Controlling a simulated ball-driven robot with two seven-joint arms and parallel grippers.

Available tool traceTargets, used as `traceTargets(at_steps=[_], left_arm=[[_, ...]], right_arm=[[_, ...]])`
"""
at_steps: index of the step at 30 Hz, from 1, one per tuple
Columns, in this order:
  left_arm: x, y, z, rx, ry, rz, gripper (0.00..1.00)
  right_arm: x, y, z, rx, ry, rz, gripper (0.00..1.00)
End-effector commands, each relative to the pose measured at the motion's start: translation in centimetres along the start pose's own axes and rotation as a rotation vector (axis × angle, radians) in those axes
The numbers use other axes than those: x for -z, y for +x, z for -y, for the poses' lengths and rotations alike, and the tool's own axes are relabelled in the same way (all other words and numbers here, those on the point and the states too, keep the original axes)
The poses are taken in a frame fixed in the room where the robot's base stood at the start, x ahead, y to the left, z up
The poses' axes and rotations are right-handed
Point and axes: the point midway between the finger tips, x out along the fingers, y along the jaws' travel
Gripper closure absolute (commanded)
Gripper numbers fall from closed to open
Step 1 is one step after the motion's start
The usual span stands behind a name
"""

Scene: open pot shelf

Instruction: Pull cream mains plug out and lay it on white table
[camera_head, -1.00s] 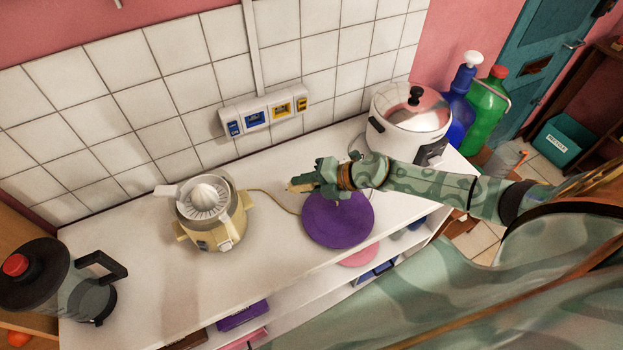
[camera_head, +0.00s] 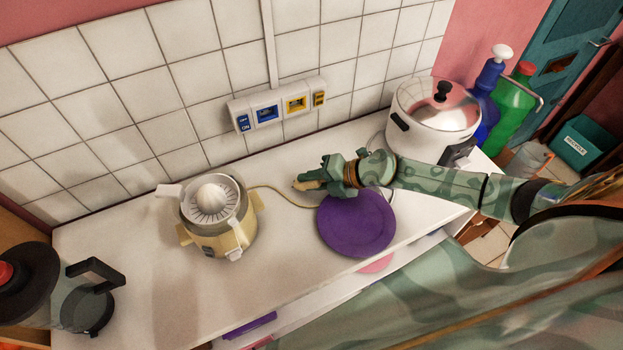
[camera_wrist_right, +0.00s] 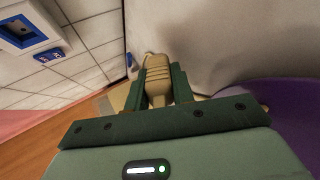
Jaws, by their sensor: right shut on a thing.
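The cream mains plug (camera_wrist_right: 157,82) is between the two green fingers of my right gripper (camera_wrist_right: 166,85) in the right wrist view. The gripper is shut on it. In the head view the plug (camera_head: 308,185) sticks out to the left of my right gripper (camera_head: 322,178), low over the white table (camera_head: 290,240). I cannot tell whether the plug touches the table. Its thin cord (camera_head: 270,189) runs left to the cream juicer (camera_head: 216,216). The socket strip (camera_head: 277,106) on the tiled wall has a blue and a yellow socket, with no plug in either. My left gripper is not in view.
A purple round plate (camera_head: 356,226) lies just below my right gripper. A white cooker (camera_head: 434,118) stands at the back right, and a jug blender (camera_head: 70,290) at the front left. The table between juicer and plate is clear apart from the cord.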

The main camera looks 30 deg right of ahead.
Motion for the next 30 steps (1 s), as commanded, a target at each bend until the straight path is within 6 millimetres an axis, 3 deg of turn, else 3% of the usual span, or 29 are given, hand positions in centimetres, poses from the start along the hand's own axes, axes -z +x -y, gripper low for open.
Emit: traceTargets(at_steps=[2,3,6,20,26,30], left_arm=[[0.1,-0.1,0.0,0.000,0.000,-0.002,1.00],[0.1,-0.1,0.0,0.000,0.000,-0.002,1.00],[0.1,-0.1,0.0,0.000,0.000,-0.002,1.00],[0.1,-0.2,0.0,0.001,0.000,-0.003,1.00],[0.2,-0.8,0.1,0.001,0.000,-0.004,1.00],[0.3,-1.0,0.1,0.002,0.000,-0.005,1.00]], right_arm=[[0.0,-0.1,-0.1,-0.001,0.000,0.000,1.00],[0.0,-0.1,-0.1,-0.001,0.000,0.000,0.73],[0.0,-0.1,-0.1,0.000,0.000,0.000,0.51],[0.0,-0.5,-0.1,0.000,0.000,0.000,0.51],[-0.1,-4.0,0.0,0.005,-0.001,0.001,0.51],[0.0,-8.0,0.1,0.007,-0.001,-0.001,0.51]])
